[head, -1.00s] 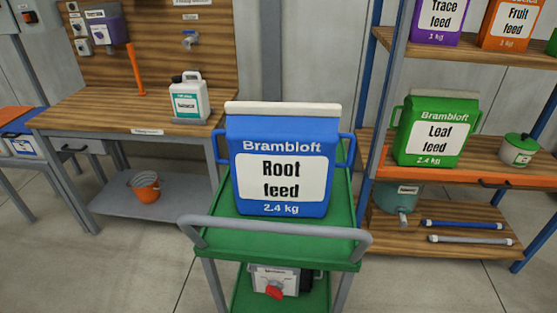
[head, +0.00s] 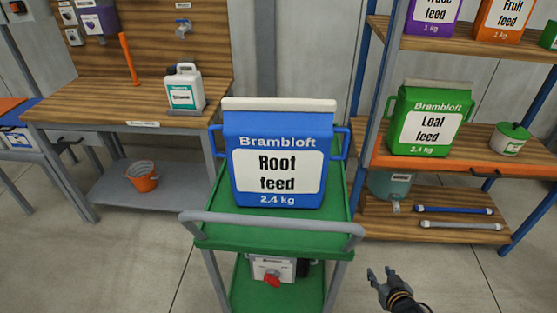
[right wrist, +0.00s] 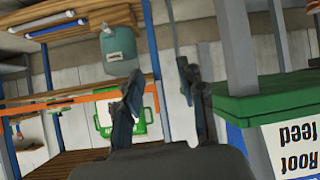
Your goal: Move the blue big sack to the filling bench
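The blue big sack (head: 279,150), labelled "Root feed", stands upright on the top tray of the green trolley (head: 215,236). It has a handle on each side. Its label also shows at the lower right edge of the right wrist view (right wrist: 296,148), upside down. The filling bench (head: 95,102) appears to be the wooden-topped bench at the left. My right gripper (head: 380,274) is at the lower right of the head view, apart from the trolley and sack. In the right wrist view its fingers (right wrist: 165,85) are spread with nothing between them. My left gripper is not in view.
A white jug (head: 185,90) stands near the bench's right edge. An orange bucket (head: 142,176) is on its lower shelf. A rack at right holds a green sack (head: 428,120) and a green-lidded pot (head: 509,139). The trolley's grey handle (head: 270,222) faces me.

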